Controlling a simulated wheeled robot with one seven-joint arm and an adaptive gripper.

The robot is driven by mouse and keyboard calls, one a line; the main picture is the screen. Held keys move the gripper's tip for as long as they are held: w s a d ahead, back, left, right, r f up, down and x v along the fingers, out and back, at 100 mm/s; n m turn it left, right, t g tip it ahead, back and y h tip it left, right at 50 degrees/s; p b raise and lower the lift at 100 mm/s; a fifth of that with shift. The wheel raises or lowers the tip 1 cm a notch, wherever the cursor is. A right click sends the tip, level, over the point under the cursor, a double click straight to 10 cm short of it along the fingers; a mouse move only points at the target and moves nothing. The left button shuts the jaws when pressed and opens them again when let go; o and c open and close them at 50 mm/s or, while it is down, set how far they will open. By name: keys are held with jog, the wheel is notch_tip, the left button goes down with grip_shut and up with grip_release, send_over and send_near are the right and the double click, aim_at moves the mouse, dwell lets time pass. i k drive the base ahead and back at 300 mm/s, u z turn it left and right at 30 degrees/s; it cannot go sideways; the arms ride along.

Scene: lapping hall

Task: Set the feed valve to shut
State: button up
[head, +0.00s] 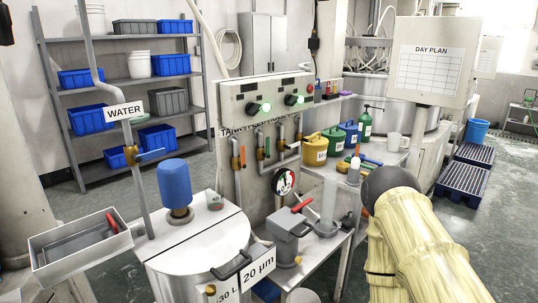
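A blue-lever valve (152,155) sits on the pipe beside the WATER sign (124,112). A red lever (302,206) sticks up at a slant from a grey block-shaped fitting (289,228) in front of the gauge (284,181). My arm, in a pale yellow cover, fills the lower right; my gripper does not show.
A steel drum (195,240) with a blue motor-like cylinder (175,184) stands in front left, a metal tray (80,247) beside it. Coloured jugs and bottles crowd the bench. Open floor lies at right, near blue pallets (466,182).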

aim_at(267, 155)
jog(key=k, duration=0.3)
jog(key=z, duration=1.6)
jog(key=i, duration=1.15)
jog(key=u, duration=1.75)
